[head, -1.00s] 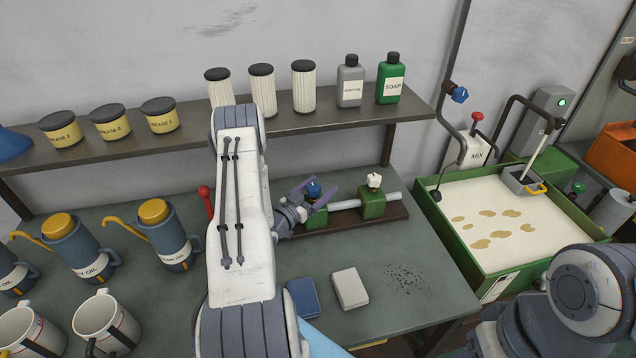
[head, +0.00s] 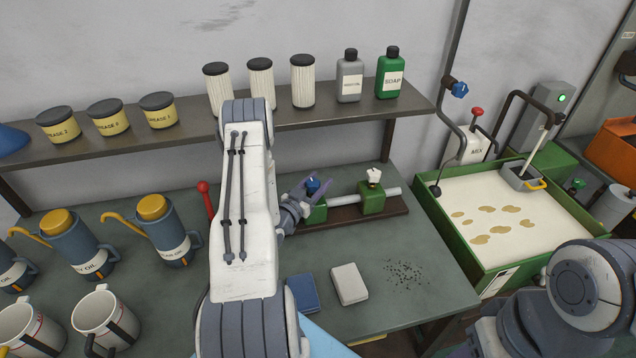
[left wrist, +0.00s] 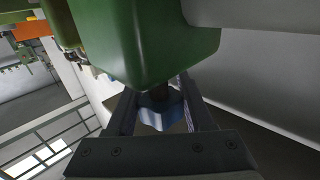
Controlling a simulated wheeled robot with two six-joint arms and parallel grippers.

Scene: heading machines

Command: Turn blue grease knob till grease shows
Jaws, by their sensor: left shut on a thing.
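The blue grease knob (head: 313,184) sits on top of a green block (head: 317,213) at the left end of a rail on the bench. My left gripper (head: 312,187) reaches in from the left with its fingers on both sides of the knob, shut on it. In the left wrist view the blue knob (left wrist: 160,110) is between the two fingers (left wrist: 157,108), next to the green block (left wrist: 150,40). I see no grease at the block. The right gripper is not in view; only part of my right arm shows at the lower right.
A white knob (head: 374,175) stands on a second green block (head: 373,198) along the rail. Oil jugs (head: 165,232) and mugs stand left. A blue block (head: 302,293) and a white block (head: 349,284) lie in front. A shelf (head: 330,112) runs behind. A green tank (head: 462,245) is right.

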